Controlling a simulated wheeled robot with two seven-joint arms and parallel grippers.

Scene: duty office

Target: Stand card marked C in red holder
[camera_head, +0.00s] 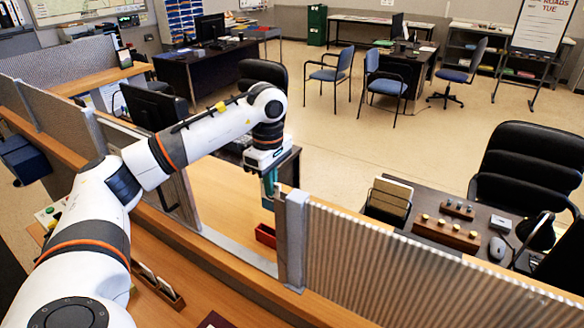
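My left arm reaches in from the left and over the wooden counter. I cannot make out a card marked C. A wooden rack with pale cards (158,284) lies on the near counter at lower left. My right gripper is out of view.
A grey corrugated partition (400,262) runs from the post (292,240) to the lower right. Behind it a dark desk holds a file box (388,200), wooden stamp racks (446,233) and a mouse (497,248). The light wooden surface (225,200) left of the gripper is clear.

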